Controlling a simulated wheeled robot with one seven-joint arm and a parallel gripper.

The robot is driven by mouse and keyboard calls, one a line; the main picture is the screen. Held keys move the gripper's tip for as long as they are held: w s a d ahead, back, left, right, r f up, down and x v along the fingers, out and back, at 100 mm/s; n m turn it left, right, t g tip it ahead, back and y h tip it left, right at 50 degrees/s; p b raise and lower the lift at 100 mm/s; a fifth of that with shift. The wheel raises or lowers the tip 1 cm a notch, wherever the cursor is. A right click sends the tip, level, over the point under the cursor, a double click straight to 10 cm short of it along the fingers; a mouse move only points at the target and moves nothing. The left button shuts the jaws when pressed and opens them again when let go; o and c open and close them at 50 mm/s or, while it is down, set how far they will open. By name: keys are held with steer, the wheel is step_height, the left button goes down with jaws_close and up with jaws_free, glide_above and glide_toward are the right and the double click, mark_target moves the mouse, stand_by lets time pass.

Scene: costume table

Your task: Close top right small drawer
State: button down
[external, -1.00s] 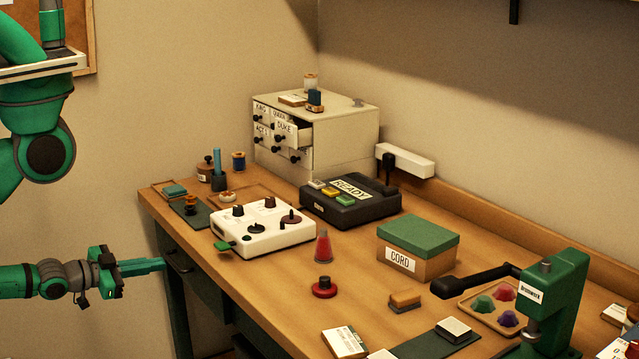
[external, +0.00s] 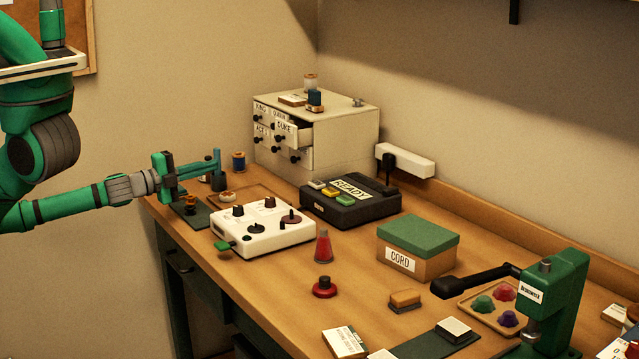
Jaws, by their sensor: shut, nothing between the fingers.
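A cream cabinet (external: 345,133) with small labelled drawers stands at the back of the table. Its top right small drawer (external: 287,127), labelled DUKE, is pulled partly out. The other drawers in view look flush or nearly so, though the lower ones are partly hidden by the open one. My gripper (external: 214,165) is shut and empty, to the left of the cabinet and clear of the drawer.
A white control box (external: 262,235) and a black READY box (external: 350,208) sit in front of the cabinet. The table's left edge is below my arm.

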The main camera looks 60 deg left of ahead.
steer(key=w+r+m, duration=0.1)
steer(key=w+r, duration=0.2)
steer(key=w, duration=0.1)
glide_toward(280, 136)
steer(key=w, duration=0.5)
steer(key=shift+a+f, duration=0.1)
steer(key=shift+a, duration=0.15)
steer(key=shift+w, duration=0.1)
steer(key=w, duration=0.5)
steer(key=shift+w, duration=0.15)
stand_by(0.5)
